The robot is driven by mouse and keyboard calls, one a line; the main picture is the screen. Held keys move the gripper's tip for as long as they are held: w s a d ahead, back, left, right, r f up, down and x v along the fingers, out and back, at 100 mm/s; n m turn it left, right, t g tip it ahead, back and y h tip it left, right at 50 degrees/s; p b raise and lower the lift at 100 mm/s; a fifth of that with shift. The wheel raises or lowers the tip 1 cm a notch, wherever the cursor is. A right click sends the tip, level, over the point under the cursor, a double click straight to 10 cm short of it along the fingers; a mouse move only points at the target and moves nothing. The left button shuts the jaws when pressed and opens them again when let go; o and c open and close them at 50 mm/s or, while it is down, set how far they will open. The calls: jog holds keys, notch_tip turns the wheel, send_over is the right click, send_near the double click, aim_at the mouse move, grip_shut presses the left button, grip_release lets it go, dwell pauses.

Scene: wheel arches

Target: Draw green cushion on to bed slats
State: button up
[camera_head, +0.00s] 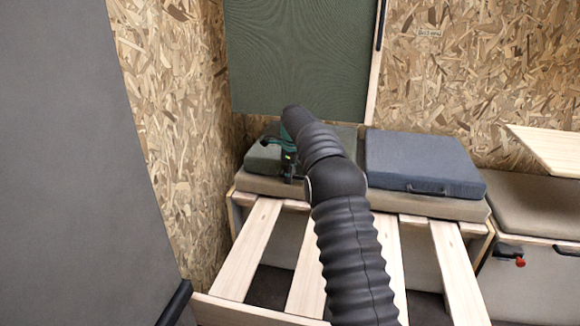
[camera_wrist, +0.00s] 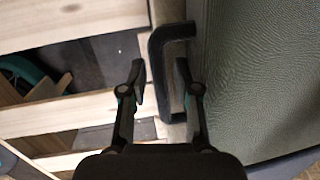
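The green cushion (camera_head: 262,160) lies on a beige bench pad behind the slats, partly hidden by my arm. In the wrist view, its green fabric (camera_wrist: 260,70) fills the right side. A black handle (camera_wrist: 157,60) stands out from its front edge. My gripper (camera_wrist: 161,85) is open, with one finger on each side of the handle bar; no firm contact shows. In the head view my gripper (camera_head: 289,172) is at the cushion's front edge, mostly hidden behind my arm. The pale wooden bed slats (camera_head: 249,250) run from the bench toward me, with dark gaps between them.
A blue cushion (camera_head: 420,163) lies to the right on the beige pad (camera_head: 430,206). A green panel (camera_head: 298,55) stands behind. A grey wall (camera_head: 70,150) bounds the left. A wooden tabletop (camera_head: 550,148) juts in at right. The slats' tops are clear.

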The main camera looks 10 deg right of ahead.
jog(key=shift+w+f, duration=0.1)
jog(key=shift+f, duration=0.65)
grip_shut()
